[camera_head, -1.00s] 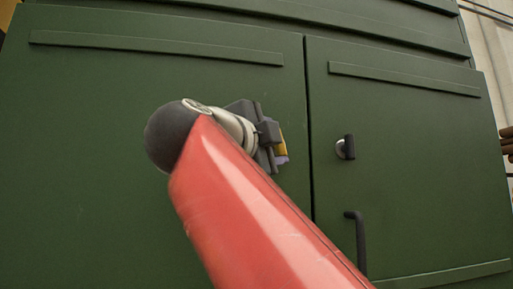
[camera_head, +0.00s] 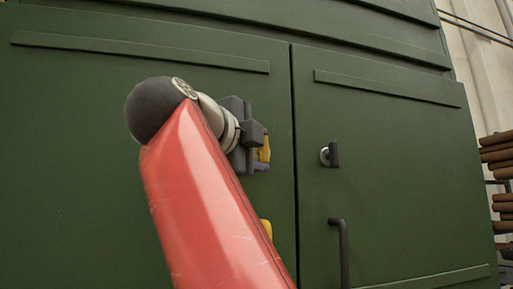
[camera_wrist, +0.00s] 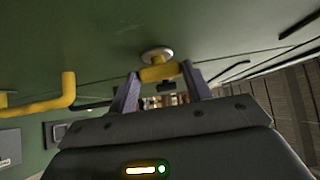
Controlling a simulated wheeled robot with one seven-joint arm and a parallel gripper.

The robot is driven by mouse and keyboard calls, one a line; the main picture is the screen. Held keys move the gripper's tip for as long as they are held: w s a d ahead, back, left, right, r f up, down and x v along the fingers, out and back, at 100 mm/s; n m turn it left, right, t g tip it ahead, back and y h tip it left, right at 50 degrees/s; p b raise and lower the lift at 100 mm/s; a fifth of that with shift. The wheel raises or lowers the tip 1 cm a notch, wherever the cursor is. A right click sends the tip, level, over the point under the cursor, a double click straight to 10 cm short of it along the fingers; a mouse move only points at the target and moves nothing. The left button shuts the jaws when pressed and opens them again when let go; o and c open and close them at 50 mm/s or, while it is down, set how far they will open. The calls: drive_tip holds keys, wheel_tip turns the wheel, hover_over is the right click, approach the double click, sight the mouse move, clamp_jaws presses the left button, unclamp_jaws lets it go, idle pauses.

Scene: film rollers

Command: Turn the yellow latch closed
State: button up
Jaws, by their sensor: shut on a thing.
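The yellow latch (camera_wrist: 160,72) sits on a round pale mount on the green cabinet door. In the wrist view it lies crosswise between the two purple-grey fingers of my gripper (camera_wrist: 163,86), which is shut on it. In the head view a small part of the yellow latch (camera_head: 264,150) shows beside my gripper (camera_head: 257,157), close to the left door (camera_head: 70,140). My arm hides the rest of the latch there.
A yellow door handle (camera_wrist: 68,92) shows left of my gripper; my arm mostly hides it in the head view. The right door (camera_head: 410,200) carries a black latch (camera_head: 334,155) and a black handle (camera_head: 343,250).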

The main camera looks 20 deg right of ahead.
drive_tip(key=o, duration=1)
drive_tip(key=shift+d, duration=0.1)
drive_tip(key=v, duration=0.8)
